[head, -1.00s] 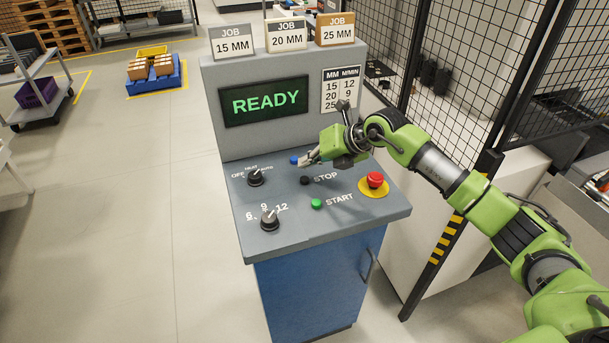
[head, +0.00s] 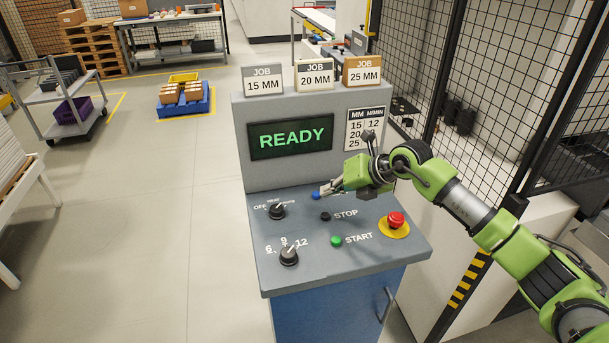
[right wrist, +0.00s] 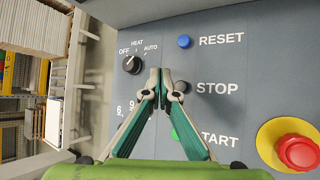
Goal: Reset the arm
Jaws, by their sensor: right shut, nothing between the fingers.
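My right gripper (head: 324,190) is shut and empty, just over the control panel by the blue RESET button (head: 316,195). In the right wrist view its closed fingertips (right wrist: 160,76) appear left of the blue button (right wrist: 184,41), with bare panel between them in the picture. Contact cannot be made out in the head view, where the gripper and wrist hide the RESET label. The screen (head: 291,136) shows READY in green. My left gripper is out of view.
The panel also carries a black STOP button (head: 325,216), a green START button (head: 336,240), a red emergency stop (head: 396,219) and two knobs (head: 277,210). JOB signs (head: 314,74) stand on top. A mesh fence (head: 480,80) is close on the right; open floor lies left.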

